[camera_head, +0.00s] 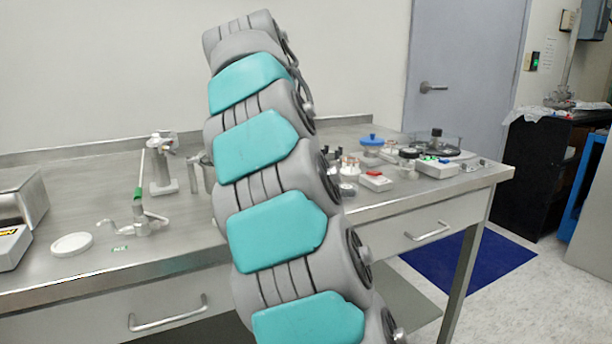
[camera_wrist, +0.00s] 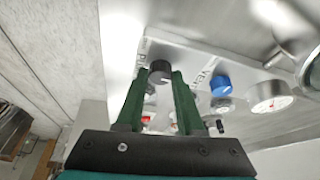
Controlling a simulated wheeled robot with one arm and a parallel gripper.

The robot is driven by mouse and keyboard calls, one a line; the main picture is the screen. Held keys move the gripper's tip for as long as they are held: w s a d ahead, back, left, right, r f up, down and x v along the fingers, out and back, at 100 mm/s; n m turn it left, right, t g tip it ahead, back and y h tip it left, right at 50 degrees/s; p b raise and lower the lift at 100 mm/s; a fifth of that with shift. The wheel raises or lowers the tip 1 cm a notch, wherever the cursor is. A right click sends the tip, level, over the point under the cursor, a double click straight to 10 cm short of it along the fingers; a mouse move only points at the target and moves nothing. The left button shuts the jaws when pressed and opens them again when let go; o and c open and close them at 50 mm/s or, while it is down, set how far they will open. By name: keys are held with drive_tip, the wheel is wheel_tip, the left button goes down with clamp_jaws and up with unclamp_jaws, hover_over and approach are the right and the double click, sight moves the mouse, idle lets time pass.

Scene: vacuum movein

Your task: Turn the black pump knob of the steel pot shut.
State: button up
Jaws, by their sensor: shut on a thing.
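In the wrist view my gripper (camera_wrist: 160,74) has its two green fingers on either side of the black knob (camera_wrist: 160,67), shut on it. The knob has a light pointer mark and sits on a steel panel (camera_wrist: 215,58), with partly readable lettering beside it. A blue knob (camera_wrist: 220,85) marked with what looks like VENT is to its right, apart from the fingers. A round white gauge (camera_wrist: 270,98) is further right. In the head view my arm hides the gripper and the black knob, and I cannot make out the whole pot.
In the head view the steel bench (camera_head: 180,250) holds a metal stand (camera_head: 161,170), a clamp-like fitting (camera_head: 138,218) and a white disc (camera_head: 72,244) on the left. A red-topped box (camera_head: 376,181), a blue-lidded jar (camera_head: 371,146) and a white device (camera_head: 437,167) stand on the right.

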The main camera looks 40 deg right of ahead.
clamp_jaws()
drive_tip(key=shift+n, duration=0.3)
drive_tip(key=n+t+b, duration=0.1)
drive_tip(key=n, duration=0.1)
drive_tip(key=shift+a+n, duration=0.1)
drive_tip(key=shift+n, duration=0.3)
drive_tip(key=n+t, duration=0.1)
drive_tip(key=n, duration=0.1)
drive_tip(key=n+t+y, duration=0.1)
drive_tip(key=n, duration=0.2)
drive_tip(key=shift+s, duration=0.15)
drive_tip(key=n, duration=0.2)
drive_tip(key=n+t+y, duration=0.1)
drive_tip(key=n, duration=0.1)
drive_tip(key=shift+d+n+y, duration=0.2)
drive_tip(key=shift+n+y, duration=0.1)
drive_tip(key=shift+n, duration=0.1)
drive_tip(key=shift+s+d+n+t+y+p, duration=0.1)
drive_tip(key=shift+n+t+y+p, duration=0.25)
drive_tip(key=shift+n, duration=0.8)
drive_tip(key=shift+d+n+t+y+p, duration=0.15)
drive_tip(key=shift+n+y, duration=0.4)
drive_tip(key=shift+n, duration=0.6)
drive_tip(key=shift+a, duration=0.1)
drive_tip(key=o, duration=0.8)
unclamp_jaws()
